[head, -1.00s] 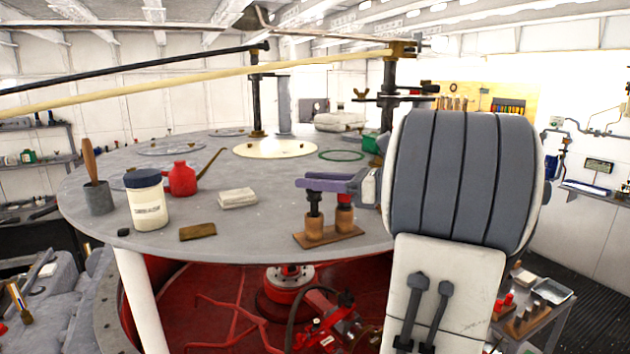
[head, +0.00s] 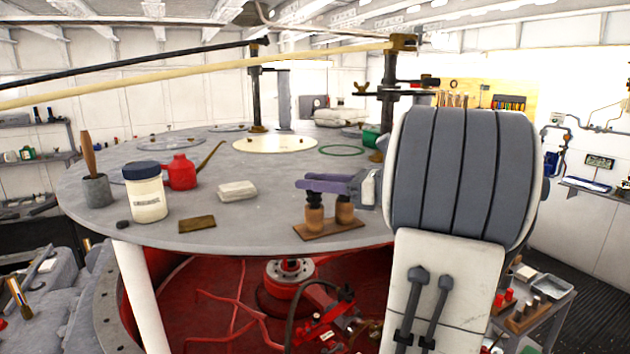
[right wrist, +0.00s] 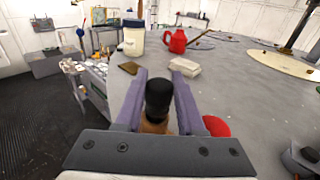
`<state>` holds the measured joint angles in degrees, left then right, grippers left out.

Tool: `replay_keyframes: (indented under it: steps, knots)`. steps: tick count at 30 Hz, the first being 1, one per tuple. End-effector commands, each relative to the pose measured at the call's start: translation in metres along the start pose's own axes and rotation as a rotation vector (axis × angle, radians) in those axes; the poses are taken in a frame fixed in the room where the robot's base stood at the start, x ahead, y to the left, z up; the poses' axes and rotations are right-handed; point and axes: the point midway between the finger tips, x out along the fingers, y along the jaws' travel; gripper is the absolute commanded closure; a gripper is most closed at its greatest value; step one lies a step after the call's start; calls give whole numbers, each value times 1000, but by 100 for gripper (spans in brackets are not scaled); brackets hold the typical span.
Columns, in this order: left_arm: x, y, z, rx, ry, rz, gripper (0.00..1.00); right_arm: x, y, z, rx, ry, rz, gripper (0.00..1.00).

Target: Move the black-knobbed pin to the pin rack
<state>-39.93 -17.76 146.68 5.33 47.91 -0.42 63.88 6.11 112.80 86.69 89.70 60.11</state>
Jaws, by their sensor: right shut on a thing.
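My right gripper (head: 324,185) has purple fingers and is shut on the black-knobbed pin (head: 314,199), over the front of the round grey table. In the right wrist view the black knob (right wrist: 158,96) is between the fingers, with tan wood just below it. The pin is upright above the left end of a small wooden rack (head: 330,230); I cannot tell whether it is fully seated there. A wooden cylinder (head: 345,212) with a red knob, mostly hidden, stands at the rack's right end. The red knob (right wrist: 216,126) shows beside the right finger. My left gripper is not in view.
The round table (head: 260,236) also holds a white jar (head: 146,198), a red oil can (head: 181,173), a white cloth block (head: 236,191) and a brown block (head: 196,223). A side table at lower right holds a wooden block with pins (head: 526,316) and a tray (head: 550,287).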

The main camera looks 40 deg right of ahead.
Motion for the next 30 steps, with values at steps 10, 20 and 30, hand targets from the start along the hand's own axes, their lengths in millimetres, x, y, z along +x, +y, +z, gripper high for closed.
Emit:
replay_keyframes:
  steps: [10, 20, 30]
  knots:
    - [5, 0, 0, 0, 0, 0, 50, 0, 0, -8, 0, -1, 0, 100]
    - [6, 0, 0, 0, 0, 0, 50, 0, 0, -10, -1, 0, 0, 27]
    - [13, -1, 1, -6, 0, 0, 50, -11, -1, -13, -1, -1, -5, 27]
